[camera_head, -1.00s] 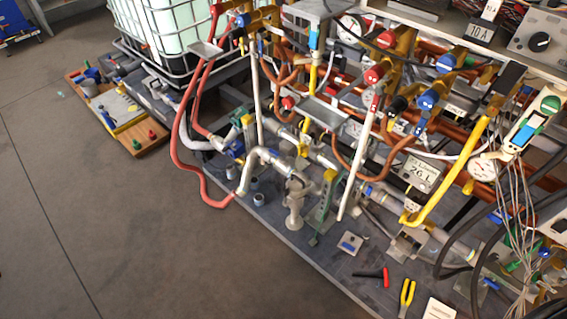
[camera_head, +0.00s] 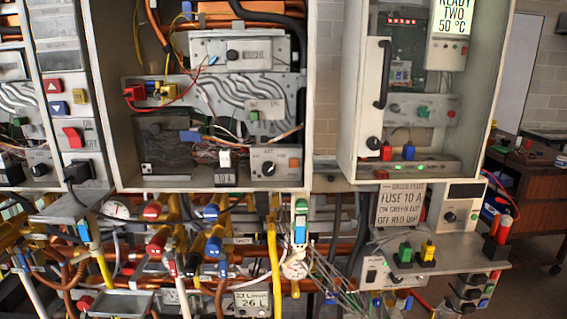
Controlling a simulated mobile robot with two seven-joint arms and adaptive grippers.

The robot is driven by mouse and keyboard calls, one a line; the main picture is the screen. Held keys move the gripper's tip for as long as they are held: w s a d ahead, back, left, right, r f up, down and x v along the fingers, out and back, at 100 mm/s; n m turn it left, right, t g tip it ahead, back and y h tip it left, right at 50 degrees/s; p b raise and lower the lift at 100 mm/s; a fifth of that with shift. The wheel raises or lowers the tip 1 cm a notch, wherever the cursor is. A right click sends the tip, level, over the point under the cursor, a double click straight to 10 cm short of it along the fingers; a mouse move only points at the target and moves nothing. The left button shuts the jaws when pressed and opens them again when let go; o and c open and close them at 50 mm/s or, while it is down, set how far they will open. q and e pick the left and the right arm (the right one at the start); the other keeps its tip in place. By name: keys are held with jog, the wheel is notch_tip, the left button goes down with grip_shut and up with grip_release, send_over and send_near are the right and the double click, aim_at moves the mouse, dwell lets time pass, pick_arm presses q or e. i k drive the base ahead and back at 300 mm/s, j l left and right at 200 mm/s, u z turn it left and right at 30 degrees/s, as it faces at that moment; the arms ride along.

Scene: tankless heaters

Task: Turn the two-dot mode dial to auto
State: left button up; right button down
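Several black dials show, and their dot marks are too small to read, so I cannot tell which one is the two-dot mode dial. One dial (camera_head: 268,168) is on a pale plate low in the middle cabinet. Another dial (camera_head: 40,169) is in the left cabinet. A third dial (camera_head: 374,143) is at the lower left of the right cabinet. Another dial (camera_head: 450,217) is on a panel below the right cabinet. Their settings are not legible. Neither of my grippers is in view.
The middle cabinet (camera_head: 120,120) and the right cabinet (camera_head: 345,100) are open-fronted, with wiring inside. A display (camera_head: 452,18) reads READY TWO 50 °C. Pipes and coloured valves (camera_head: 155,240) fill the space below. A shelf (camera_head: 480,258) juts out at right.

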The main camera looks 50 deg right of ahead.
aim_at(268, 168)
jog(key=z, duration=1.55)
jog(key=u, duration=0.35)
